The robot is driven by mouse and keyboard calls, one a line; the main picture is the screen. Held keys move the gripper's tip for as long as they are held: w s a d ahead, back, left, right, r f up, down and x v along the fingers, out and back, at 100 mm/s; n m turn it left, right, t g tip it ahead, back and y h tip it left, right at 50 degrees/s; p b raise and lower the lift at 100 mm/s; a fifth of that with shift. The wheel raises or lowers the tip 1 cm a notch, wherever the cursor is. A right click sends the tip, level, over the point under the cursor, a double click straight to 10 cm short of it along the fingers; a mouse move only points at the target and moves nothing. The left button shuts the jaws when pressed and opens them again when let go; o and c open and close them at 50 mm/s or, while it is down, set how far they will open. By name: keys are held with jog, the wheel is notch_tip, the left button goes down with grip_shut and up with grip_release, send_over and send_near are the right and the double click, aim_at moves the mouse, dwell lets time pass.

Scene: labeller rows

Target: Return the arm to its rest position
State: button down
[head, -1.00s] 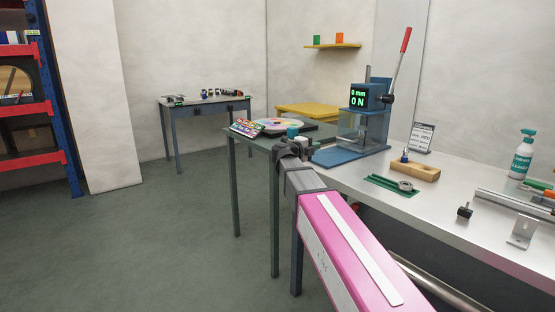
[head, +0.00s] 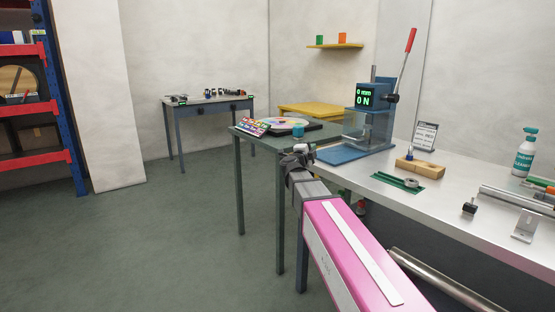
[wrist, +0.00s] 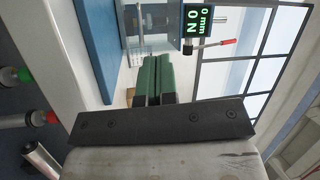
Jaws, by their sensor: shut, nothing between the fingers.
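My gripper (head: 298,158) is at the end of my pink and grey arm in the head view, near the front corner of the dark green table and left of the workbench. It is small and partly hidden by its own wrist there. In the wrist view its two green fingers (wrist: 157,76) lie side by side, closed together with nothing held. The arm reaches forward from the bottom of the head view.
The dark green table (head: 258,137) holds a colour disc (head: 284,122) and a small teal object (head: 298,131). A blue press (head: 370,120) with a red-handled lever stands on the workbench (head: 350,178). Open floor (head: 185,230) lies to the left.

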jog(key=s+a+f+n+g+y, duration=0.2)
jog(key=s+f+n+g+y, duration=0.15)
jog(key=f+n+y, duration=0.5)
jog(key=s+a+f+n+g+y, duration=0.2)
jog(key=s+a+f+n+y, duration=0.3)
jog(key=f+n, duration=0.7)
jog(key=s+d+f+g+h, duration=0.1)
jog(key=s+d+f+g, duration=0.4)
jog(key=s+f, duration=0.4)
jog(key=s+d+f+n+g+h, duration=0.1)
jog(key=s+d+f+g, duration=0.5)
jog(key=s+f, duration=0.3)
jog(key=s+d, duration=0.1)
jog(key=s, duration=0.2)
jog(key=shift+h, duration=0.35)
